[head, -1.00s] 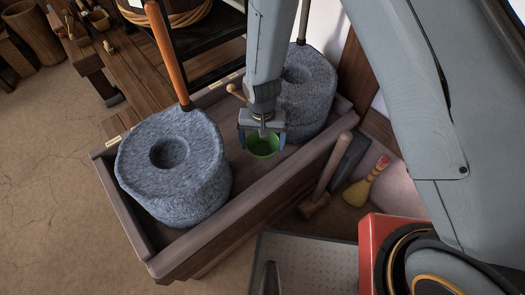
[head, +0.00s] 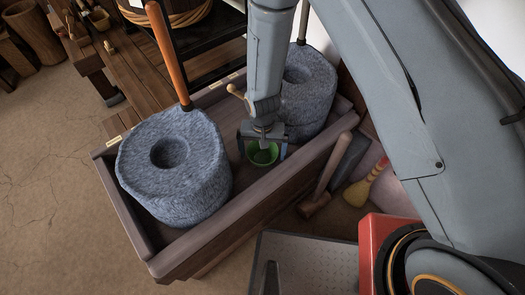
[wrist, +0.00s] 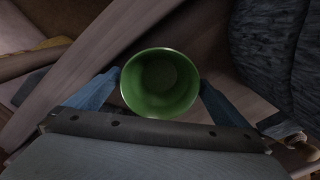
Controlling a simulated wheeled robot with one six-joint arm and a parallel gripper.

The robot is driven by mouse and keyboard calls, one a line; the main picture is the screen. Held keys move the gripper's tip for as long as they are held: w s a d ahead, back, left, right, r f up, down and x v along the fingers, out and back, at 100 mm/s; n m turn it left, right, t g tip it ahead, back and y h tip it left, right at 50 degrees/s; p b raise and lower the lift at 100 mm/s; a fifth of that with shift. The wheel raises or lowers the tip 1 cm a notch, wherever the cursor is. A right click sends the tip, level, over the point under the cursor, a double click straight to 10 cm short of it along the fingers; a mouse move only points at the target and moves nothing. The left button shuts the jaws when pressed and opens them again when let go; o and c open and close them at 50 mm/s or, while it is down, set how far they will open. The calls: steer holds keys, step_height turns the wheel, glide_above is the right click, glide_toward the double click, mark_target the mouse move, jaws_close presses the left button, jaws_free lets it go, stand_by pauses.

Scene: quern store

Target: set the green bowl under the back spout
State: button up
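The green bowl (head: 262,154) is upright between the fingers of my gripper (head: 262,146), low inside the wooden trough (head: 240,222). In the wrist view the bowl (wrist: 160,82) looks empty, and the blue fingers (wrist: 160,78) meet its rim on both sides. The gripper is shut on it. The bowl is beside the grey back quern (head: 308,95), on its near side. I cannot tell whether its base touches the trough floor. No spout shows clearly; my arm hides part of the back quern.
The front quern (head: 172,165) with an orange upright handle (head: 168,52) fills the trough's left part. A wooden mallet (head: 325,178) and a yellow brush (head: 368,184) lie outside the trough's right side. A small wooden peg (head: 236,91) sticks up behind my gripper.

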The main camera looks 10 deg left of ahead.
mark_target(262, 159)
step_height(262, 159, up, 12)
steer(key=w+d+r, duration=0.2)
steer(key=d+r, duration=0.5)
steer(key=d, duration=0.1)
steer(key=s+d+r, duration=0.3)
steer(key=d+r, duration=0.1)
steer(key=d, duration=0.3)
steer(key=s+d+r+m, duration=0.1)
steer(key=s+d+r, duration=0.3)
steer(key=d, duration=0.4)
steer(key=s+d+r, duration=0.4)
steer(key=d+r, duration=0.2)
steer(key=d, duration=0.1)
steer(key=shift+d+r+m+b, duration=0.15)
steer(key=shift+r+m+b, duration=0.05)
steer(key=shift+m+b, duration=0.1)
